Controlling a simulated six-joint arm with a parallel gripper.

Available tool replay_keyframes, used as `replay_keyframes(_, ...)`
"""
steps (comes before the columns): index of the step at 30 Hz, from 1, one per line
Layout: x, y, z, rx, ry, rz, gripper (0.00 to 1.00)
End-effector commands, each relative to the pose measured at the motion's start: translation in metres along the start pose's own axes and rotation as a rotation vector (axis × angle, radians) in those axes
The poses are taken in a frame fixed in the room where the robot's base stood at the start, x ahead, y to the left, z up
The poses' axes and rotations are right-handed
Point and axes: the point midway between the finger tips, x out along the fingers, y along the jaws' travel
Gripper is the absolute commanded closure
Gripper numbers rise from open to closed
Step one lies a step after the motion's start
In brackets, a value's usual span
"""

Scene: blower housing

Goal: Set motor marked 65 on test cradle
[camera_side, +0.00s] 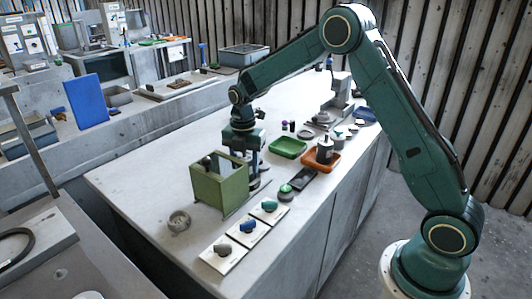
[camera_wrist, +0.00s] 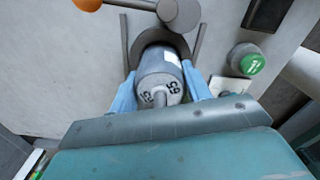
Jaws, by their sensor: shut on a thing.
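In the wrist view a grey cylindrical motor (camera_wrist: 160,75) with the number 65 on its near end is between the blue fingers of my gripper (camera_wrist: 160,84). My gripper is shut on it. A dark round base with side rails (camera_wrist: 150,38), seemingly the test cradle, lies right behind the motor; I cannot tell whether they touch. In the side view my gripper (camera_side: 252,160) points down beside the green box, low over the table, with a dark round part (camera_side: 256,184) below it. The motor is mostly hidden there.
An open green box (camera_side: 219,188) stands left of my gripper. Several small parts on pale plates (camera_side: 221,253) lie in front. A green-topped part (camera_wrist: 248,58) is at the right. A green tray (camera_side: 288,147) and an orange tray (camera_side: 321,162) are behind.

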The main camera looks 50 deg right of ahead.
Motion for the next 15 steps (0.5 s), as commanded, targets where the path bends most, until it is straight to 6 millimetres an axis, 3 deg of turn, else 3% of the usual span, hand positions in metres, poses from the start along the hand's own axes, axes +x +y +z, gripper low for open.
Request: replay_keyframes(15, 0.0063, 0.0003, 0.0002, 0.0, -0.001, 0.002, 0.91)
